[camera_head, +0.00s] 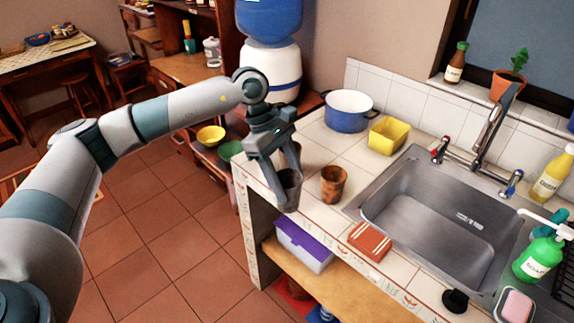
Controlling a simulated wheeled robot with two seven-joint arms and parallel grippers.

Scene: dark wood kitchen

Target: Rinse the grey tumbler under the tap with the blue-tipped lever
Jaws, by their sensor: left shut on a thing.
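My left gripper (279,165) is shut on the grey tumbler (288,190) and points down at the left end of the tiled counter. The tumbler looks upright, and its upper part is partly hidden by the fingers. I cannot tell whether it touches the counter. The tap (491,122) stands behind the steel sink (425,223), at the right. The blue-tipped lever (512,182) is to the right of the tap, and a red-tipped lever (440,149) is to its left. My right gripper is not in view.
A brown tumbler (333,184) stands just right of the grey one. A yellow tub (388,135) and a blue pot (348,111) are behind. A green soap bottle (538,259) stands right of the sink. The basin looks empty.

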